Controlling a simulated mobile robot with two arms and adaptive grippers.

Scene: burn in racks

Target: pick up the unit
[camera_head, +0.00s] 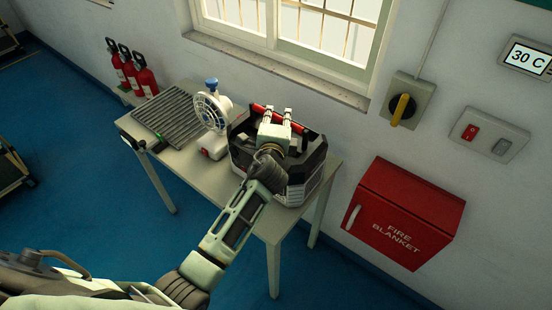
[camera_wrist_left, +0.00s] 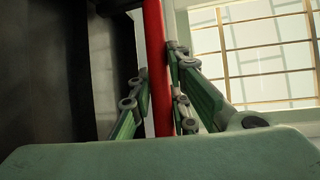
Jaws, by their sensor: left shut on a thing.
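The unit (camera_head: 312,165) is a black and grey box with a red handle bar (camera_head: 262,108) across its top. It stands on the right part of a small light table. My left gripper (camera_head: 275,112) reaches over the top of the unit and is shut on the red bar. In the left wrist view the red bar (camera_wrist_left: 157,70) runs between the two green fingers (camera_wrist_left: 158,100), with the dark unit body to its left. My arm hides part of the unit's near side. My right gripper is not in view.
A white fan (camera_head: 211,108) and a ribbed grey panel (camera_head: 168,114) share the table (camera_head: 185,160) on the left. Several red extinguishers (camera_head: 130,68) stand by the wall. A red fire blanket box (camera_head: 404,212) hangs on the wall at right, below a yellow-handled switch (camera_head: 403,106). Blue floor is open at left.

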